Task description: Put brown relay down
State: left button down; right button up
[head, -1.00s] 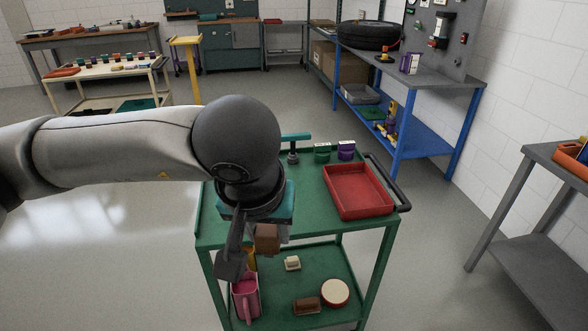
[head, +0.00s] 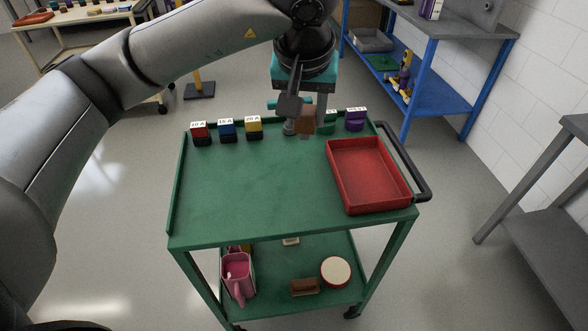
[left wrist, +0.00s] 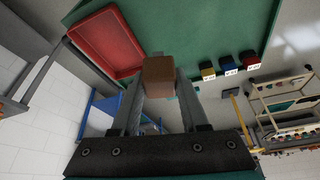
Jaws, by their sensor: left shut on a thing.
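My left gripper (head: 306,122) is shut on the brown relay (head: 307,117). It holds the relay near the back edge of the green cart's top shelf (head: 240,190). In the left wrist view the brown relay (left wrist: 159,75) sits between the two fingers, with the green cart top beyond it. Whether the relay touches the cart top I cannot tell. My right gripper is not in view.
Red (head: 199,132), blue (head: 226,130) and yellow (head: 254,127) relays stand along the cart's back edge, left of the gripper. Green (head: 330,122) and purple (head: 355,120) ones stand right of it. A red tray (head: 370,175) is at right. The middle and front left are clear.

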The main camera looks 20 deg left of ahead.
pick_arm(q)
jog(key=w+a+f+n+y+b, duration=0.1)
jog(key=w+a+n, duration=0.15)
jog(key=a, duration=0.85)
jog(key=b, duration=0.3)
send_near(257, 183)
jog(key=w+r, duration=0.1)
jog(key=w, duration=0.1)
jog(key=shift+s+a+f+n, duration=0.1)
jog(key=shift+a+f+n, duration=0.25)
jog(key=shift+f, duration=0.1)
notch_tip(257, 183, down, 3)
jog(key=shift+f+b, duration=0.25)
jog(key=shift+b, duration=0.3)
jog(key=shift+f, duration=0.3)
jog(key=shift+r, duration=0.1)
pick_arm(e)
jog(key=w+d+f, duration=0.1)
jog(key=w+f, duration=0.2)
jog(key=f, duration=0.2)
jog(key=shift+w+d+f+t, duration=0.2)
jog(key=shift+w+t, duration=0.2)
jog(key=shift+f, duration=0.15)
